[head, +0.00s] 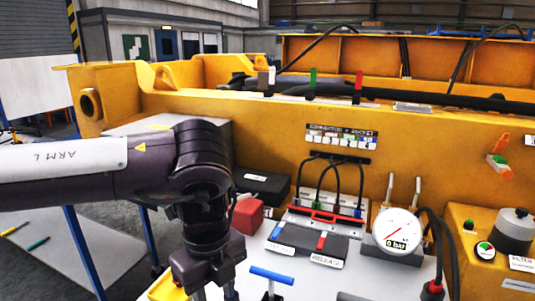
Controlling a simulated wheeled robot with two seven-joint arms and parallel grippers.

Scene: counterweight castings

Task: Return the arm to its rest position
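My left arm (65,170), dark and labelled ARM L, reaches in from the left edge and bends down at a dark joint. My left gripper (214,294) points down at the bottom edge of the head view. My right arm and gripper are not in view.
A red block (249,214) and a black case (262,187) lie right of my arm. A connector block with black cables (330,200), a gauge reading 0 bar (396,231) and a yellow filter unit (480,245) stand further right. A large yellow casting (270,135) blocks the back.

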